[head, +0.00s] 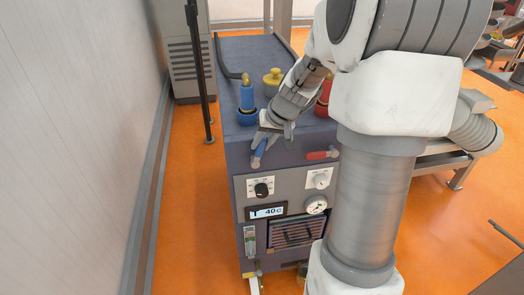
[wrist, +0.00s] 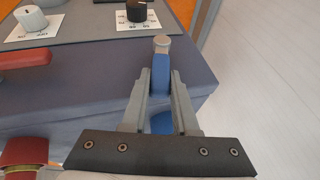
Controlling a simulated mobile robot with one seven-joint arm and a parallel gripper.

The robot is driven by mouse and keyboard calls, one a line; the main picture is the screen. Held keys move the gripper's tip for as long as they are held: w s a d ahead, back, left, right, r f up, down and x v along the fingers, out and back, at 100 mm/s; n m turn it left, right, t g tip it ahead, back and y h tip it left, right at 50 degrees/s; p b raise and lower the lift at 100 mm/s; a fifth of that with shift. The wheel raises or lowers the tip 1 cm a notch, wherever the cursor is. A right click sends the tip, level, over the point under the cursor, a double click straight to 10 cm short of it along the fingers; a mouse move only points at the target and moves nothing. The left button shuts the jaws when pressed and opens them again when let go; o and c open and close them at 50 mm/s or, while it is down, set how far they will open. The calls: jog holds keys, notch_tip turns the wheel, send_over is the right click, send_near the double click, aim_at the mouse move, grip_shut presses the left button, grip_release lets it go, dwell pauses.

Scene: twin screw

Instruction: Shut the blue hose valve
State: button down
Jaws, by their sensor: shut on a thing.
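The blue hose valve has a blue lever (head: 259,153) at the front top edge of the machine, below the blue hose fitting (head: 247,100). In the head view the lever slants down to the left. My gripper (head: 268,136) reaches it from above. In the wrist view the blue lever (wrist: 160,75) lies between the two fingers of my gripper (wrist: 161,88), which is shut on it. The lever's round grey end (wrist: 161,43) sticks out past the fingertips. The lever's other end is partly hidden by the gripper.
A red lever (head: 321,155) sits to the right on the same edge, with a red fitting (head: 324,97) behind it. A yellow cap (head: 272,80) stands on the machine top. Knobs (head: 261,190) and a display (head: 267,212) fill the front panel. Orange floor (head: 185,190) lies open at left.

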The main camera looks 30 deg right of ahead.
aim_at(280, 155)
jog(key=d+f+y+b, duration=0.1)
jog(key=b, duration=0.2)
jog(key=d+f+m+t+y+b, duration=0.1)
jog(key=y+b, duration=0.1)
jog(key=b, duration=0.1)
jog(key=s+d+t+y+b, duration=0.1)
jog(key=y+b, duration=0.1)
jog(key=b, duration=0.1)
jog(key=shift+d+f, duration=0.25)
jog(key=shift+f, duration=0.15)
jog(key=y+b, duration=0.1)
jog(key=d+f+m+t+y+b, duration=0.1)
jog(key=y+b, duration=0.1)
jog(key=shift+s+f, duration=0.15)
jog(key=shift+f, duration=0.1)
jog(key=shift+d+f+m+t+y+b, duration=0.2)
jog(key=shift+f+t+y+b, duration=0.15)
jog(key=shift+y, duration=0.2)
jog(key=shift+d+f+m+t+y+b, duration=0.1)
jog(key=shift+f+m+t+y+b, duration=0.1)
jog(key=shift+t+y+b, duration=0.25)
jog(key=shift+s, duration=0.1)
jog(key=shift+a, duration=0.1)
jog(key=c, duration=0.7)
grip_release()
